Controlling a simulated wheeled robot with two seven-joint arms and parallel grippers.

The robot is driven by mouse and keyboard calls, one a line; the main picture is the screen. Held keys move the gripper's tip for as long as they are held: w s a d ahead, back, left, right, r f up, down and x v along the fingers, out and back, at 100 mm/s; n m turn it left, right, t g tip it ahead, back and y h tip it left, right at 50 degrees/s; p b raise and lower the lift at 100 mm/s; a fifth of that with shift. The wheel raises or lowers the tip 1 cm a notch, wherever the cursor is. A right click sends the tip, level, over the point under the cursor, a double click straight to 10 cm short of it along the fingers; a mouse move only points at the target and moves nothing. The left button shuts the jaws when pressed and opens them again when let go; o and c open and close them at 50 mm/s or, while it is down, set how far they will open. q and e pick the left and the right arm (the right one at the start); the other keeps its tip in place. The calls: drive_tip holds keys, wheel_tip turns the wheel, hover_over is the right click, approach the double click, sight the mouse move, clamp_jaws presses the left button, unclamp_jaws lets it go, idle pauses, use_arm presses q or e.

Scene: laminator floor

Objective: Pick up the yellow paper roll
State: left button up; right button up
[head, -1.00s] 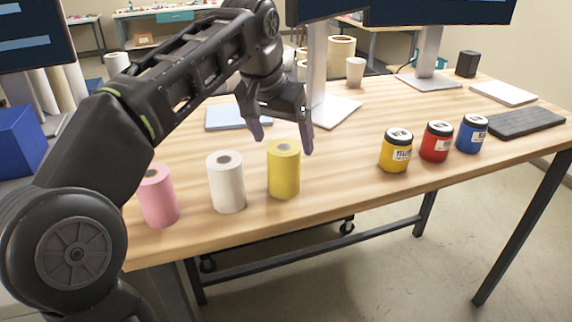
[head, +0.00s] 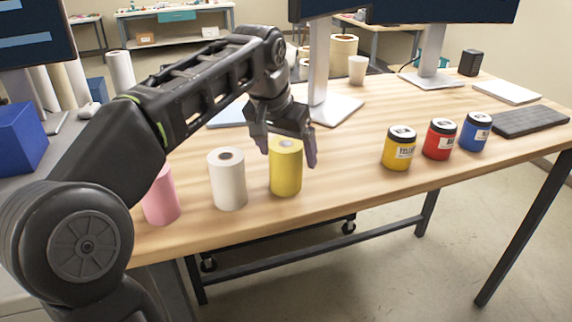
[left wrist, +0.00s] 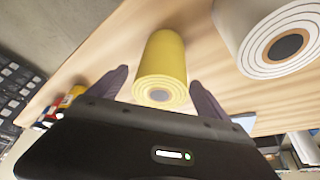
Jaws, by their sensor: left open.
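The yellow paper roll (head: 286,172) stands upright on the wooden table, the rightmost of three rolls in the head view. My left gripper (head: 287,157) is open at the roll's top, with one finger on either side of it. In the left wrist view the yellow roll (left wrist: 162,72) shows between the two spread fingertips of the left gripper (left wrist: 158,90). I cannot tell whether either finger touches it. My right gripper is not in view.
A white roll (head: 228,180) stands close left of the yellow one, and a pink roll (head: 161,197) is farther left, partly behind my arm. Yellow (head: 399,150), red (head: 440,140) and blue (head: 475,132) jars stand to the right. Bare table lies between.

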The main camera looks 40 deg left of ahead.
use_arm(q)
drive_tip(key=shift+x, duration=1.35)
drive_tip(key=c, duration=1.7)
